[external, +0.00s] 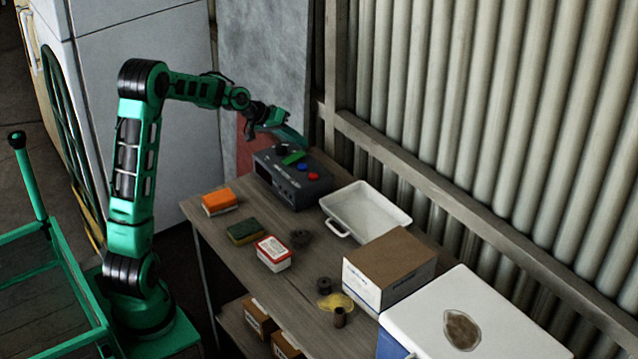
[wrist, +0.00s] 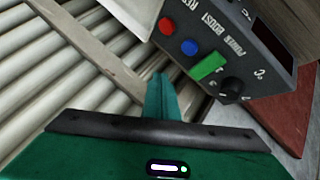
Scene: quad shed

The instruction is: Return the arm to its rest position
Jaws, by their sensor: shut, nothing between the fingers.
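My green arm reaches out over the wooden table (external: 225,245) from the left. My gripper (external: 303,140) is shut and empty, above the back edge of the grey control box near the corrugated wall. In the wrist view its closed green fingers (wrist: 160,90) point up the picture, with nothing between them. The grey control box (external: 310,195) stands at the far end of the table. It also shows in the wrist view (wrist: 215,60), with a red button, a blue button, a green switch and a black knob on its face.
A white tray (external: 334,226), a cardboard box (external: 400,255) and a white-lidded cooler (external: 500,310) line the wall side. An orange sponge block (external: 219,200), a green sponge (external: 245,231), a red-and-white tin (external: 274,254) and a yellow item (external: 337,301) lie nearer. The corrugated wall (external: 480,110) bounds the table.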

